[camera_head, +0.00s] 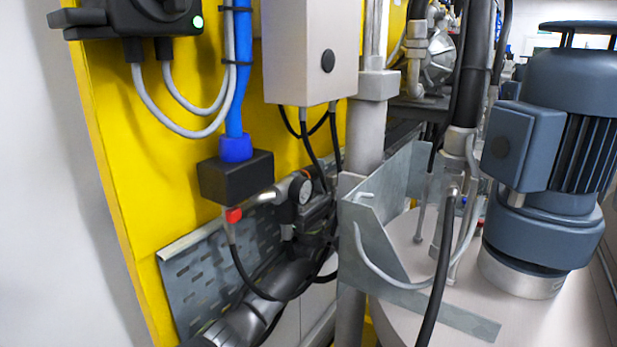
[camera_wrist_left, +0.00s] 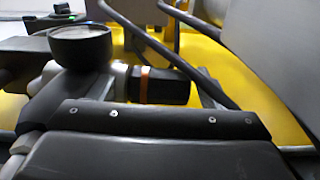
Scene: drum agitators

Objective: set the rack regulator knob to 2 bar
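The rack regulator's round pressure gauge (camera_head: 304,190) shows in the head view, in front of the yellow panel; its reading is too small to make out. In the left wrist view the gauge (camera_wrist_left: 80,46) is seen from the side, dark and round. Beside it is a dark knob (camera_wrist_left: 168,86) with an orange ring at its base. My left gripper (camera_head: 318,237) is just below and right of the gauge in the head view, close to the regulator. Its dark body fills the lower wrist view, and I cannot tell whether its fingers touch the knob. My right gripper is not in view.
A black block (camera_head: 236,177) with a blue hose hangs left of the gauge. Black cables loop around my left arm. A grey perforated plate (camera_head: 200,270) lies behind it. A grey bracket (camera_head: 385,215) and a motor (camera_head: 550,130) stand to the right.

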